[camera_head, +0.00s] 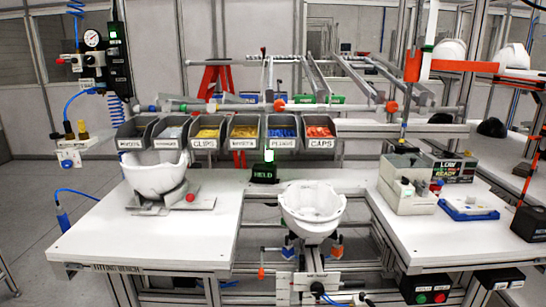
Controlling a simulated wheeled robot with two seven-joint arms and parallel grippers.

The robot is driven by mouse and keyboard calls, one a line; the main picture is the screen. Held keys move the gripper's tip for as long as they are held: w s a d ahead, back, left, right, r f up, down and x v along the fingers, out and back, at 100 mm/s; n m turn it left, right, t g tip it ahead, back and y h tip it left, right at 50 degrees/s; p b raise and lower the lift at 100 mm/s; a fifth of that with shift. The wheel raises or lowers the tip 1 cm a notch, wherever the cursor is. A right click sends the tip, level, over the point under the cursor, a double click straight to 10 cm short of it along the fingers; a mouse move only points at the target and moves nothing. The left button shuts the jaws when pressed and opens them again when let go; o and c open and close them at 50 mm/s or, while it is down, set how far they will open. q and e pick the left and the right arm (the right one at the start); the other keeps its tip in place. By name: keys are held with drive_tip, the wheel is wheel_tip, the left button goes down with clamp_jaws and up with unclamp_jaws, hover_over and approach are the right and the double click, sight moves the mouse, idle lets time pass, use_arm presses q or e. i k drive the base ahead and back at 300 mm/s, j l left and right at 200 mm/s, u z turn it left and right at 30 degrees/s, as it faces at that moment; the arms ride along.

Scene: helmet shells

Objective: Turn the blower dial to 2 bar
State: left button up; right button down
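A round pressure gauge (93,39) with a white face is mounted on the post at the left. A dark unit with a small green display (114,32) sits right of it. Below the gauge are small fittings and a white label plate (95,72). Lower down, a small white panel (69,158) carries a blue round part, with brass-coloured nozzles (74,131) above it. I cannot tell which part is the blower dial; the gauge needle and lettering are too small to read. Neither of my grippers is in view.
A white helmet shell (155,175) rests on a stand on the left bench (150,238). Another shell (312,205) sits in a central holder. Several labelled bins (208,133) line the back. A grey box (408,185) and blue tray (468,208) occupy the right bench.

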sight(67, 164)
drive_tip(key=u, duration=1.3)
drive_tip(key=i+j+z, duration=0.15)
drive_tip(key=i, duration=0.35)
drive_tip(key=i+j+z, duration=0.2)
drive_tip(key=i, duration=0.3)
